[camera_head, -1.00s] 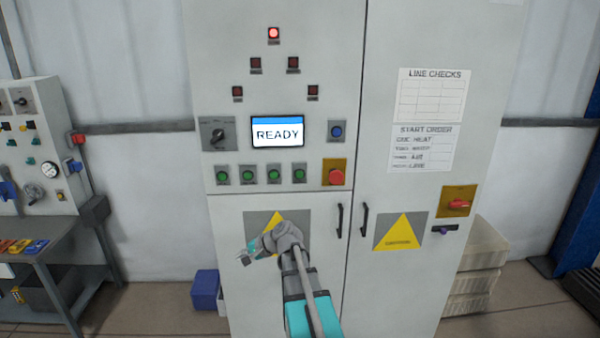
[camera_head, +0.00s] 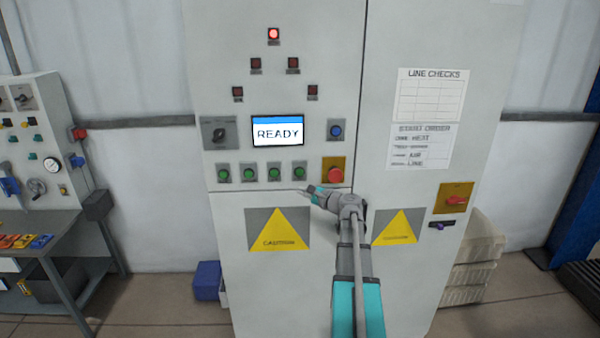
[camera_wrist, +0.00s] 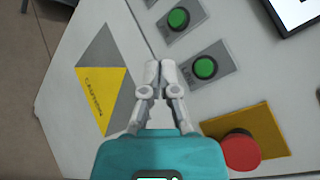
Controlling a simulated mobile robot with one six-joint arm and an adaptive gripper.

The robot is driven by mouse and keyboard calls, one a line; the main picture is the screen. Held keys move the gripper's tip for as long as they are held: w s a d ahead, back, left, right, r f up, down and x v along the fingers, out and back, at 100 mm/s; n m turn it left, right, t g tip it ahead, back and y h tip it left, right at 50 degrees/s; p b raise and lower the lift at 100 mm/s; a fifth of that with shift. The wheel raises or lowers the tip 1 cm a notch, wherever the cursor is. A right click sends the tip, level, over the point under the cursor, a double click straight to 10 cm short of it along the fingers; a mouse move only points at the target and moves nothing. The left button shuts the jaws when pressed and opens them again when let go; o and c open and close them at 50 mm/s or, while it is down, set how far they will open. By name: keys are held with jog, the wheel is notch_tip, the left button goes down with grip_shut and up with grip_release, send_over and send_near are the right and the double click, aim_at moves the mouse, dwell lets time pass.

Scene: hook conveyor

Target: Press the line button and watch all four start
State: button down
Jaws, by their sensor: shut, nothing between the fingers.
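A row of green buttons (camera_head: 248,174) sits on the grey cabinet's left door, below a screen (camera_head: 277,132) reading READY. The rightmost green button (camera_head: 299,172) is next to the red mushroom button (camera_head: 335,175). My gripper (camera_head: 304,191) is shut and empty, just below the rightmost green button in the head view. The wrist view shows its fingertips (camera_wrist: 161,68) together, with a gap to the button in the picture.
A red lamp (camera_head: 273,34) is lit at the top; the lamps under it look dark. A selector switch (camera_head: 217,133) and a blue button (camera_head: 336,131) flank the screen. A workbench (camera_head: 38,240) stands left.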

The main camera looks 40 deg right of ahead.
aim_at(297, 173)
jog(key=shift+s+d+r, duration=0.1)
jog(key=shift+d, duration=0.1)
jog(key=shift+d, duration=0.1)
jog(key=shift+w+d, duration=0.8)
jog(key=shift+w, duration=0.45)
jog(key=shift+w+d, duration=0.75)
jog(key=shift+w, duration=0.45)
jog(key=shift+w+d, duration=0.8)
jog(key=shift+w, duration=0.45)
jog(key=shift+w+d, duration=0.5)
jog(key=shift+w, duration=0.25)
dwell(0.3)
jog(key=shift+s, duration=0.1)
dwell(0.4)
jog(key=shift+s+a, duration=0.5)
jog(key=shift+s, duration=0.15)
jog(key=shift+s, duration=0.1)
jog(key=shift+s+a, duration=0.7)
jog(key=shift+s, duration=0.3)
jog(key=shift+s+a, duration=0.7)
jog(key=shift+s, duration=0.25)
